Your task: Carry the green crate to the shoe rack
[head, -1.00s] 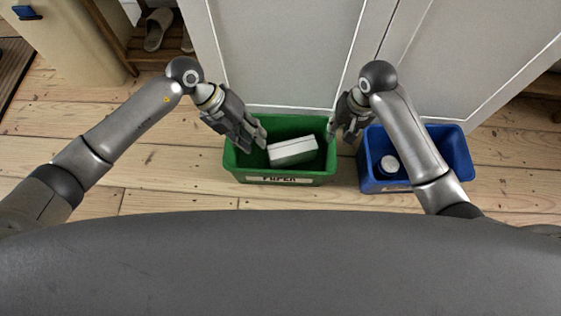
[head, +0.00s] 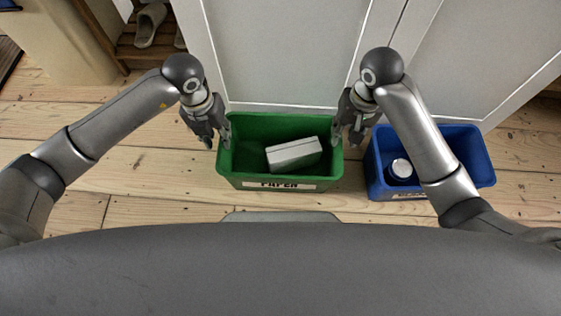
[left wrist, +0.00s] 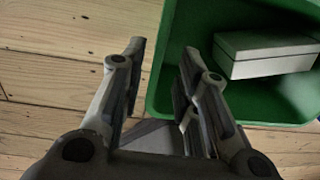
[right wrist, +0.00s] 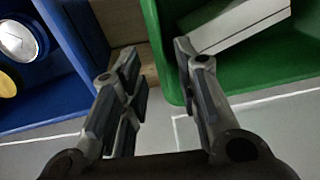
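The green crate (head: 238,177), labelled PAPER, stands on the floor in the middle of the head view with a white box (head: 293,154) inside. My left gripper (head: 219,139) is open at its left rim; in the left wrist view the fingers (left wrist: 163,60) are apart, one outside and one over the crate (left wrist: 163,75). My right gripper (head: 346,138) is open at the right rim; in the right wrist view its fingers (right wrist: 156,58) lie either side of the crate's wall (right wrist: 157,40). Neither is closed on it. The shoe rack (head: 150,53) with slippers is partly visible at the upper left.
A blue crate (head: 480,178) holding a round can (head: 401,168) stands just right of the green one. White panelled doors (head: 290,60) rise close behind both crates. A beige rounded post (head: 75,45) stands left of the rack. The floorboards at the left are clear.

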